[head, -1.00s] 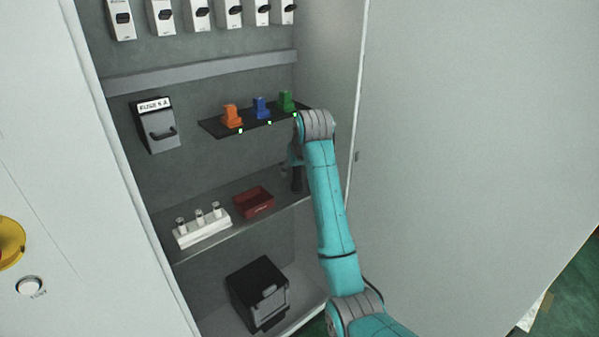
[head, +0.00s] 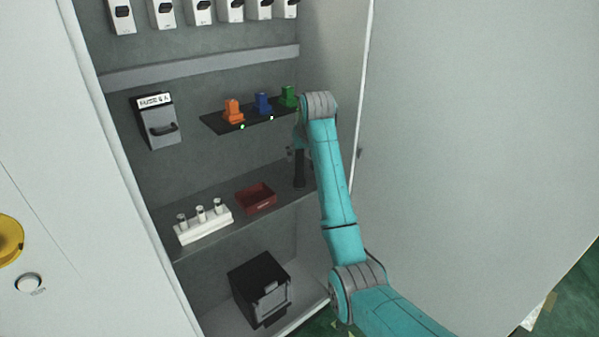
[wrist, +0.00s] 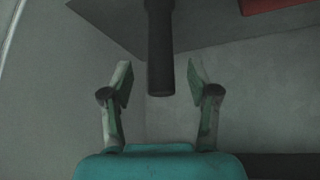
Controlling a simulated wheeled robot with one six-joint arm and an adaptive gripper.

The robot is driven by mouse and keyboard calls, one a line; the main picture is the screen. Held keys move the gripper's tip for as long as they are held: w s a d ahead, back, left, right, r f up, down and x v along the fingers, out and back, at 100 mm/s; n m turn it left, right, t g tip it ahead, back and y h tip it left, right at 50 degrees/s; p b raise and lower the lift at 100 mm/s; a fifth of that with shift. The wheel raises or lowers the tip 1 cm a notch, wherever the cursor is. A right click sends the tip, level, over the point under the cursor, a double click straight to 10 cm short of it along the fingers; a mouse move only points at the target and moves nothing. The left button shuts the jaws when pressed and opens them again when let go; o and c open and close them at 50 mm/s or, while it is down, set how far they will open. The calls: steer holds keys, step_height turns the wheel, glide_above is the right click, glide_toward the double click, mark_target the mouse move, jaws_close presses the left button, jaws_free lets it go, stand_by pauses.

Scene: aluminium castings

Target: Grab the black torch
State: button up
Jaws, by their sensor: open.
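The black torch (head: 299,170) stands upright on the middle shelf, right of the red bin, in the head view. In the wrist view the torch (wrist: 160,50) comes down from the top edge as a dark cylinder, its end level with the space between my fingers. My gripper (wrist: 160,80) is open, one finger on each side of the torch's end, with gaps on both sides. In the head view my gripper is mostly hidden behind my arm.
A red bin (head: 256,198) and a white holder (head: 204,226) with small cylinders share the middle shelf (head: 190,203). Orange, blue and green pieces stand on a black ledge (head: 215,124) above. The cabinet's side wall is close on the right.

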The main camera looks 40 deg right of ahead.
mark_target(299, 168)
steer(key=shift+x, duration=1.85)
jaws_close()
steer(key=shift+r, duration=0.1)
